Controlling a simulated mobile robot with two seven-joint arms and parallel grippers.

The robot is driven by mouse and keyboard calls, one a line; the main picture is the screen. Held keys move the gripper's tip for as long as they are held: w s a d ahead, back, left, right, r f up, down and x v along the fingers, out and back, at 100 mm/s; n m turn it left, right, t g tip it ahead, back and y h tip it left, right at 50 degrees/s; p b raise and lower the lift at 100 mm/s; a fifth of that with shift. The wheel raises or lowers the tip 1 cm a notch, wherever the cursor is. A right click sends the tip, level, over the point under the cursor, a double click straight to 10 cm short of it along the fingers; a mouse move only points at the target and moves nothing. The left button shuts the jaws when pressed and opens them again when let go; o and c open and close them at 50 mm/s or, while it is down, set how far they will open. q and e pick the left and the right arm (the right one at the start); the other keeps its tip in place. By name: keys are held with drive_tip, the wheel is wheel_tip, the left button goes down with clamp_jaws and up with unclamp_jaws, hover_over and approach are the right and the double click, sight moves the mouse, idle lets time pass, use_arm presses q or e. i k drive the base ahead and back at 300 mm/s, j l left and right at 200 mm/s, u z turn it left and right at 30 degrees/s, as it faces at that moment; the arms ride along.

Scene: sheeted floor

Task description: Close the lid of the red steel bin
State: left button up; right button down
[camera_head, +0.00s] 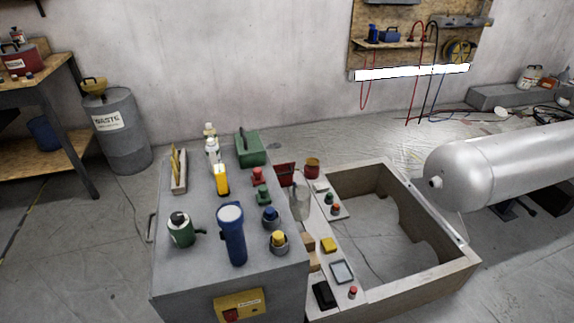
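A red container (20,62) with a white label stands on the wooden workbench at the far left, cut by the picture's edge. Neither of my grippers is in view.
A grey cabinet (190,262) with flasks, cups and a blue torch (232,236) on top stands in front. A wooden frame box (445,262) adjoins it on the right, near a silver tank (505,165). A grey waste drum (122,140) stands beside the workbench (35,92).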

sight(286, 169)
drive_tip(key=j+u, duration=0.1)
drive_tip(key=u, duration=2.45)
drive_tip(key=i, duration=0.55)
drive_tip(key=i+j+z, duration=0.1)
drive_tip(key=i, duration=0.45)
drive_tip(key=i+z, duration=0.3)
drive_tip(key=i, duration=0.3)
drive_tip(key=i+j+z, duration=0.1)
drive_tip(key=i+z, duration=0.2)
drive_tip(key=i, duration=0.3)
drive_tip(key=i+z, duration=0.4)
drive_tip(key=i, duration=0.15)
drive_tip(key=i+z, duration=0.45)
drive_tip(key=i, duration=0.15)
drive_tip(key=i+z, duration=0.45)
drive_tip(key=i+j+z, duration=0.1)
drive_tip(key=i+z, duration=0.3)
drive_tip(key=i, duration=0.2)
drive_tip(key=i+l+z, duration=0.1)
drive_tip(key=i+z, duration=0.35)
drive_tip(key=i+j+z, duration=0.15)
drive_tip(key=i+z, duration=0.25)
drive_tip(key=i, duration=0.2)
drive_tip(key=i+z, duration=0.5)
drive_tip(key=i, duration=0.75)
drive_tip(key=j, duration=0.05)
